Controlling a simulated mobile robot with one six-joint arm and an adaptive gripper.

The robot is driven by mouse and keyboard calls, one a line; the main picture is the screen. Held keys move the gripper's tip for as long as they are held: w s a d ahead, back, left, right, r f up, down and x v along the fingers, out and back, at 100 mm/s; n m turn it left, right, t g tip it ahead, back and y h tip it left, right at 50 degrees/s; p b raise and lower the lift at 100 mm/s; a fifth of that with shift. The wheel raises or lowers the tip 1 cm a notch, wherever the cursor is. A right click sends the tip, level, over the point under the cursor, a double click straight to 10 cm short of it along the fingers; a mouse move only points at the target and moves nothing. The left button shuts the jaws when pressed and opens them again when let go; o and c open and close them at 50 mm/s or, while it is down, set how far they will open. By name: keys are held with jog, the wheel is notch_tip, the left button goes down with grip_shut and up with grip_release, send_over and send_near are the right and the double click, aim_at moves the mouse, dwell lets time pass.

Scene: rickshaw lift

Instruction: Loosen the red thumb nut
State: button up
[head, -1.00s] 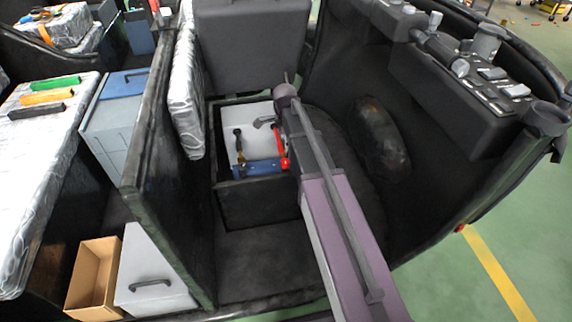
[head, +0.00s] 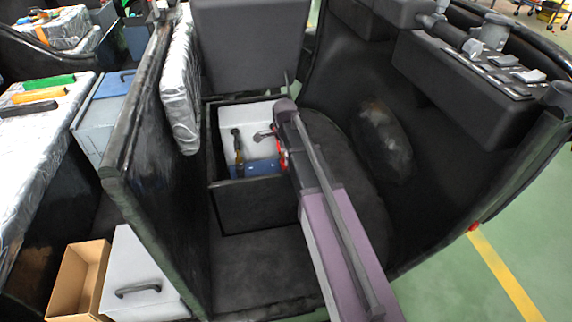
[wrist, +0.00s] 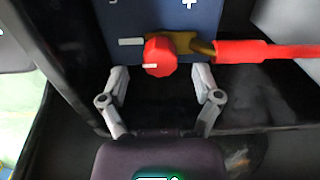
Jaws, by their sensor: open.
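The red thumb nut (wrist: 160,56) is near the top middle of the wrist view, with a white mark on its face. It sits at a brass-coloured terminal clamp (wrist: 197,46) on a blue battery (wrist: 160,16) with a white plus sign. A red cable (wrist: 268,53) runs right from the clamp. My gripper (wrist: 160,73) is open, with one finger on each side just below the nut. I cannot tell whether either finger touches it. In the head view, my arm hides most of the nut area, and the blue battery (head: 262,168) shows beside it.
The battery lies in a dark open compartment (head: 255,205) with a white box (head: 258,115) behind it. A dark upright panel (head: 160,170) stands to the left. A dark rounded wheel-like shape (head: 383,145) is to the right of my arm.

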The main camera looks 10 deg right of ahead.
jog(key=shift+f+b, duration=0.75)
jog(key=shift+f, duration=0.25)
grip_shut()
jog(key=shift+d, duration=0.15)
